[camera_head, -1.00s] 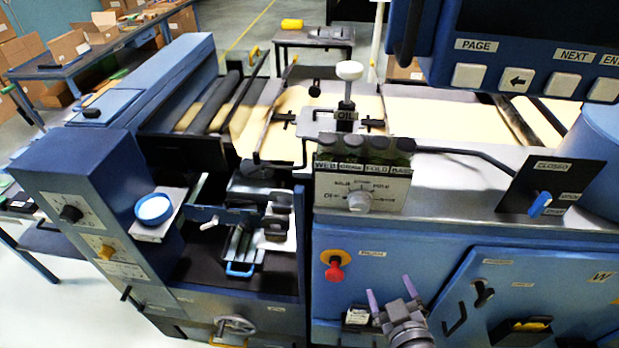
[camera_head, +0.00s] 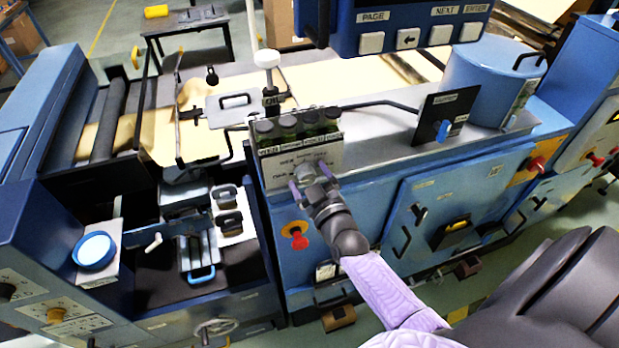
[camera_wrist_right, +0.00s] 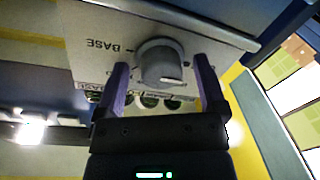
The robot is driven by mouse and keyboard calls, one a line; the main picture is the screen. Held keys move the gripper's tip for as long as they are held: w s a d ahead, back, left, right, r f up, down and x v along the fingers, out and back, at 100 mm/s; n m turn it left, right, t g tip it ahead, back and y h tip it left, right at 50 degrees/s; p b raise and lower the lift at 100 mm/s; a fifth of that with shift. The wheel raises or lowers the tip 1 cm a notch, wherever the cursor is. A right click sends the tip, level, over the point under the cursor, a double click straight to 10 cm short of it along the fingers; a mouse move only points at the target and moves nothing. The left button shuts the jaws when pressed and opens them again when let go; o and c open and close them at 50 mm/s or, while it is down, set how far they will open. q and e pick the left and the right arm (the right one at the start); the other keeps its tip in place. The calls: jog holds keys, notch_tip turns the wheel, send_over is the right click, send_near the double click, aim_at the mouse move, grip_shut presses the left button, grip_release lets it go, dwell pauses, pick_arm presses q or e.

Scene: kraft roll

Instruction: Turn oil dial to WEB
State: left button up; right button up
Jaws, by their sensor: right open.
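The oil dial (camera_head: 304,172) is a grey round knob on a pale label plate (camera_head: 326,156) on the front of the blue press. In the right wrist view the dial (camera_wrist_right: 160,62) shows close up, with the word BASE and a tick mark beside it. My right gripper (camera_head: 309,181) is open at the dial, partly covering it in the head view. In the right wrist view its two purple fingers (camera_wrist_right: 162,72) stand on either side of the knob, with visible gaps. I cannot tell which label the dial points to. My left gripper is not in view.
Several dark-capped oil bottles (camera_head: 297,128) stand just above the plate. A red knob (camera_head: 297,237) on a yellow disc sits below. The button console (camera_head: 400,25) hangs above.

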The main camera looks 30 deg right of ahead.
jog(key=shift+c, duration=0.3)
jog(key=shift+c, duration=1.1)
jog(key=c, duration=0.9)
jog(key=shift+f, duration=0.1)
jog(key=m, duration=0.4)
jog(key=shift+f+m+b, duration=0.1)
jog(key=shift+m+b, duration=0.2)
jog(key=shift+b, duration=0.05)
jog(key=shift+m+t+h, duration=0.3)
jog(key=shift+m, duration=1.7)
jog(key=shift+m+b, duration=0.3)
